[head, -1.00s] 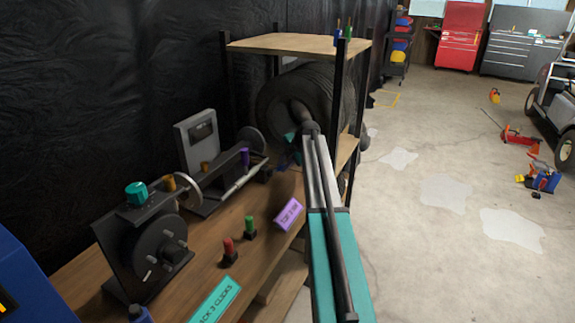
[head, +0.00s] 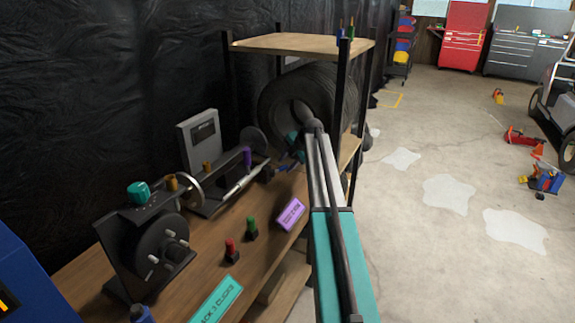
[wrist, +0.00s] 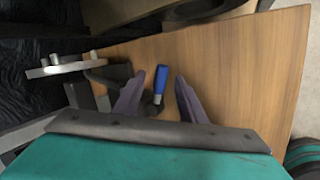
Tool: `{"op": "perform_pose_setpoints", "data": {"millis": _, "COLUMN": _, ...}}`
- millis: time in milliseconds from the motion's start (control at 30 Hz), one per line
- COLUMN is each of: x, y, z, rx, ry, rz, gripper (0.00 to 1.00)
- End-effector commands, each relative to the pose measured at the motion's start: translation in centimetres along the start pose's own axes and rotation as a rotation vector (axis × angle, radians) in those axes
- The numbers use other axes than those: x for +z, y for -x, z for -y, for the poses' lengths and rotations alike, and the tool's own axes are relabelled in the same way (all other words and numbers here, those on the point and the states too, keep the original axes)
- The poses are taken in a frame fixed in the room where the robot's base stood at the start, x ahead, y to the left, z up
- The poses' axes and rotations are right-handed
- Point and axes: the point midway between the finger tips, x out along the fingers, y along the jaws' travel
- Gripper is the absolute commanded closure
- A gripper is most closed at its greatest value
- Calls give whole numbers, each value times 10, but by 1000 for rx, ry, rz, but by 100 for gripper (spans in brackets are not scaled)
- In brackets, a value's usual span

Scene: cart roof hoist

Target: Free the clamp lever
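A lever with a blue handle (wrist: 161,79), which looks like the clamp lever, stands on the wooden bench in the wrist view. Its dark base is just below the handle. My gripper (wrist: 158,90) is open, with one purple-grey finger on each side of the handle and visible gaps between. In the head view my gripper (head: 290,156) is low over the far end of the bench, partly hidden by my arm. A small blue piece (head: 283,168), likely the same handle, shows beside it. Whether the lever is latched cannot be seen.
A shaft machine with a purple knob (head: 247,157) stands left of my gripper. Tires (head: 300,92) and a shelf post (head: 340,110) are close behind and right.

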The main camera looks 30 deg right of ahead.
Motion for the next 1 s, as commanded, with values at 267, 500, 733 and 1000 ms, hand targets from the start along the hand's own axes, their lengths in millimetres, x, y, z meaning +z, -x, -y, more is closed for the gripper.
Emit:
{"op": "perform_pose_setpoints", "data": {"millis": 267, "x": -1, "y": 38, "z": 0, "rx": 2, "ry": 1, "rz": 2, "gripper": 63}}
{"op": "perform_pose_setpoints", "data": {"millis": 500, "x": -1, "y": 77, "z": 0, "rx": 1, "ry": 1, "rz": 2, "gripper": 63}}
{"op": "perform_pose_setpoints", "data": {"millis": 733, "x": 1, "y": 110, "z": -1, "rx": 2, "ry": 1, "rz": 4, "gripper": 63}}
{"op": "perform_pose_setpoints", "data": {"millis": 1000, "x": 1, "y": 125, "z": -2, "rx": 0, "ry": 1, "rz": 3, "gripper": 63}}
